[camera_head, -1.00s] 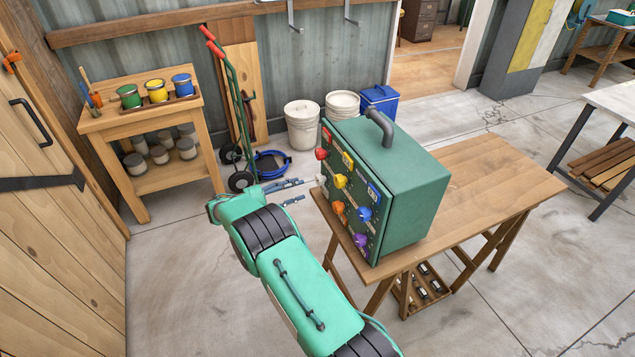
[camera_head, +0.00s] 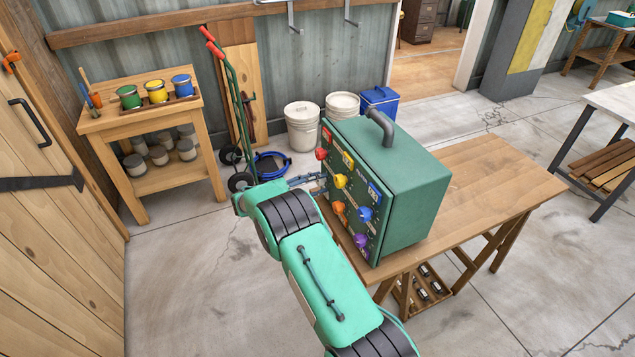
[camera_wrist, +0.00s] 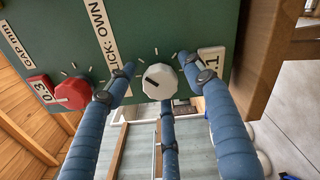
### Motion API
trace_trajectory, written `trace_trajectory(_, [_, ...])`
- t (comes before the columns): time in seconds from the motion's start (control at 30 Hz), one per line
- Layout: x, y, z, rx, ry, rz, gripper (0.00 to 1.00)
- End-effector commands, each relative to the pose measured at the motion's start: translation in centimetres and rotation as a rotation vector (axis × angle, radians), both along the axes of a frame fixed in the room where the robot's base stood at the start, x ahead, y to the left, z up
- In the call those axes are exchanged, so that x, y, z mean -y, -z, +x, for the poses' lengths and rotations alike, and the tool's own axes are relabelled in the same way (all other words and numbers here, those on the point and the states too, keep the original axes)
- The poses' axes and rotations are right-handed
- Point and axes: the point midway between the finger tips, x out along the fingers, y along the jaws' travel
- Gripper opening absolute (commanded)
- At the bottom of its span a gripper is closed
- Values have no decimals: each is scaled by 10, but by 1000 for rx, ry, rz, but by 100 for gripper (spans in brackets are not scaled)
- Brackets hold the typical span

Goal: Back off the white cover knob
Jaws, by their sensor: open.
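The white cover knob (camera_wrist: 159,81) is round with a dark pointer line, on the green front panel (camera_wrist: 155,30) of a box. My gripper (camera_head: 317,180) is at the panel's left side in the head view, where it hides the white knob. In the wrist view, its three blue fingers (camera_wrist: 159,78) are open around the knob: one left, one right, one below. The tips are close to its rim; I cannot tell whether any touches. A red knob (camera_wrist: 73,93) sits left of the left finger.
The green box (camera_head: 408,180) stands on a wooden trestle table (camera_head: 490,185). Yellow (camera_head: 341,181), orange (camera_head: 338,207), blue (camera_head: 364,213) and purple (camera_head: 360,240) knobs crowd the panel. A hand truck (camera_head: 240,110) stands behind my arm. Open concrete floor lies left.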

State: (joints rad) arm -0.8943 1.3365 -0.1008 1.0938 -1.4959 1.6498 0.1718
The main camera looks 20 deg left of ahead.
Motion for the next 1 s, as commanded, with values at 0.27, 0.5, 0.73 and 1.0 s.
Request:
trace_trajectory(0.27, [0,0,0,0,0,0,11])
trace_trajectory(0.5, [0,0,0,-5,1,-5,7])
trace_trajectory(0.73, [0,1,0,-44,1,-44,7])
trace_trajectory(1.0, [0,0,0,-156,1,-156,7])
